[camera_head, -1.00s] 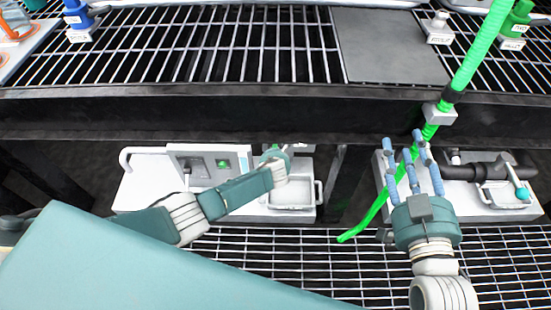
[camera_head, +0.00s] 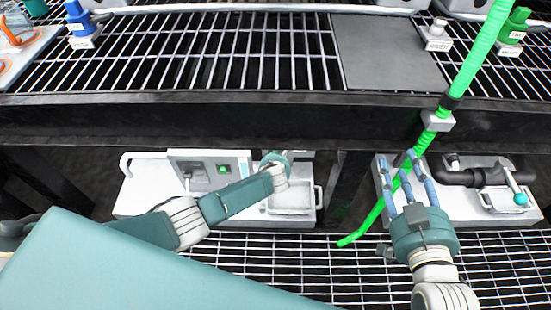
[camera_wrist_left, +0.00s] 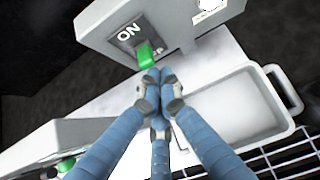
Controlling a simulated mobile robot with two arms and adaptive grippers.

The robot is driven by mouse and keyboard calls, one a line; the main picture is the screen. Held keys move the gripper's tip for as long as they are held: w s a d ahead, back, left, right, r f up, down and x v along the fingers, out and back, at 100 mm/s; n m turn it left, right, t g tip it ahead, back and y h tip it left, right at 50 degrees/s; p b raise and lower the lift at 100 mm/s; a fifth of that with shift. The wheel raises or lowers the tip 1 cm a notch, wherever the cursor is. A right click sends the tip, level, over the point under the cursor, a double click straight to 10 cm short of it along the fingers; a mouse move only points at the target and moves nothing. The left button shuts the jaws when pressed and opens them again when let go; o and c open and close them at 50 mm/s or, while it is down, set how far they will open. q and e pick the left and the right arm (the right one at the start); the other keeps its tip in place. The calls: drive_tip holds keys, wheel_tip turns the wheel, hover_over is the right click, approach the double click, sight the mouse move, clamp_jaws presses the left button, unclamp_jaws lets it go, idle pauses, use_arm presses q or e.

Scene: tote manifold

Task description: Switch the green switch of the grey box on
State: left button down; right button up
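In the left wrist view a grey box (camera_wrist_left: 190,38) carries a green switch (camera_wrist_left: 147,54) below the word ON. In the head view a grey box (camera_head: 210,155) with a green part (camera_head: 224,168) stands on a white panel; I cannot tell whether it is the same box. My left gripper (camera_wrist_left: 153,78) has its blue fingers drawn together, empty, with tips just below the green switch. I cannot tell whether they touch it. In the head view my left gripper is mostly hidden behind its own wrist.
A white tray (camera_wrist_left: 250,112) with a handle lies right of the left fingers. Another grey box (camera_wrist_left: 60,135) with a green part is at lower left. A dark shelf beam (camera_head: 220,120) runs above both arms. A dark pipe with a valve (camera_head: 495,178) is at the right.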

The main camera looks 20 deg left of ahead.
wheel_tip(320, 180, down, 6)
drive_tip(key=s+d+g+h+p, duration=0.1)
drive_tip(key=s+g, duration=0.1)
drive_tip(key=g, duration=0.1)
drive_tip(key=shift+s+d+f, duration=0.15)
drive_tip(key=shift+s+d, duration=0.05)
drive_tip(key=shift+s, duration=0.15)
idle(0.6)
